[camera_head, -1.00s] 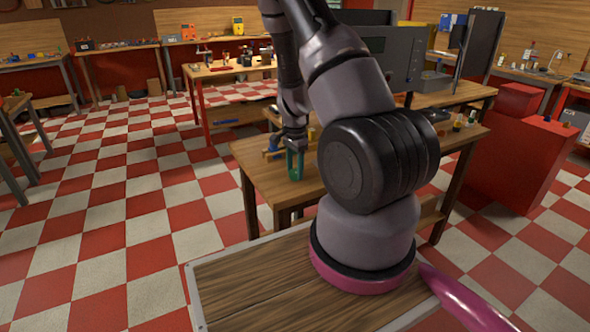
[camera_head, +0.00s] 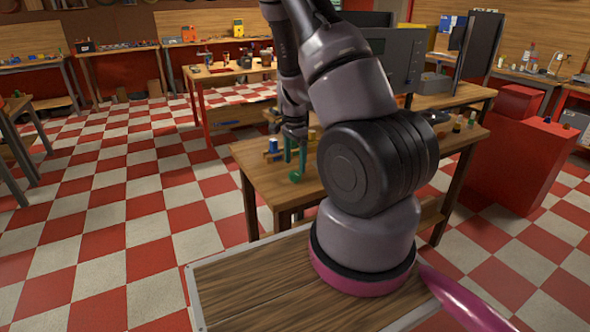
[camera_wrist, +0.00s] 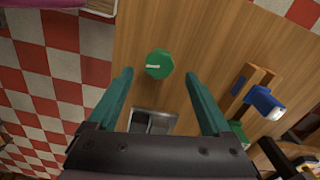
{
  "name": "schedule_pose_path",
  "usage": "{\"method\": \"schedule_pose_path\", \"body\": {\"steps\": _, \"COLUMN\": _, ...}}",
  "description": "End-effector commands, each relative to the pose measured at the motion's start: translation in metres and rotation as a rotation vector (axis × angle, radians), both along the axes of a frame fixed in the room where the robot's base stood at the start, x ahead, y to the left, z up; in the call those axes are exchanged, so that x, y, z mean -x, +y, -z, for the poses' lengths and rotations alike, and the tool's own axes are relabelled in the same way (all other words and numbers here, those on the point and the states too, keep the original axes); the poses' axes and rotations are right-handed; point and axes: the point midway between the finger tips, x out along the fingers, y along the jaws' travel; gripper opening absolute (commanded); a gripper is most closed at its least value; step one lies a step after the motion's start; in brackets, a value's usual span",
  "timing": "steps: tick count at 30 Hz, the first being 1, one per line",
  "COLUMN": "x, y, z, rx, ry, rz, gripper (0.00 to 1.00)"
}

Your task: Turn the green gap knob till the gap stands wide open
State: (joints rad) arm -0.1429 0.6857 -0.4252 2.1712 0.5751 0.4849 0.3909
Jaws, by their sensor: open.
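The green gap knob (camera_wrist: 159,64) shows in the wrist view as a round green cap with a white pointer line. The line lies roughly crosswise in the picture. The knob sits on the wooden bench (camera_wrist: 215,40). In the head view the knob (camera_head: 295,176) is a small green spot near the bench's front-left part. My gripper (camera_wrist: 158,74) is open, its two green fingers spread to either side of the knob. I cannot tell how high the fingertips are above it. In the head view my gripper (camera_head: 295,163) is over the bench (camera_head: 270,182). The gap itself I cannot make out.
A grey metal-framed recess (camera_wrist: 153,121) lies between my fingers, below the knob in the wrist view. A blue part (camera_wrist: 264,102) on a wooden block stands to the right. A red cabinet (camera_head: 520,165) is right of the bench. Checkered floor is clear at left.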

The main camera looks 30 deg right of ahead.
Motion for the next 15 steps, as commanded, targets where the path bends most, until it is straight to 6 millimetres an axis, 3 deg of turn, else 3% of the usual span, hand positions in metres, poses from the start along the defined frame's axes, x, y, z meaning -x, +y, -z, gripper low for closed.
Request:
{"method": "schedule_pose_path", "body": {"steps": 6, "x": 0.000, "y": 0.001, "z": -0.045, "rx": -0.001, "ry": -0.003, "rz": -0.002, "gripper": 0.83}}
{"method": "schedule_pose_path", "body": {"steps": 15, "x": 0.000, "y": 0.000, "z": -0.069, "rx": 0.000, "ry": 0.000, "rz": 0.002, "gripper": 0.83}}
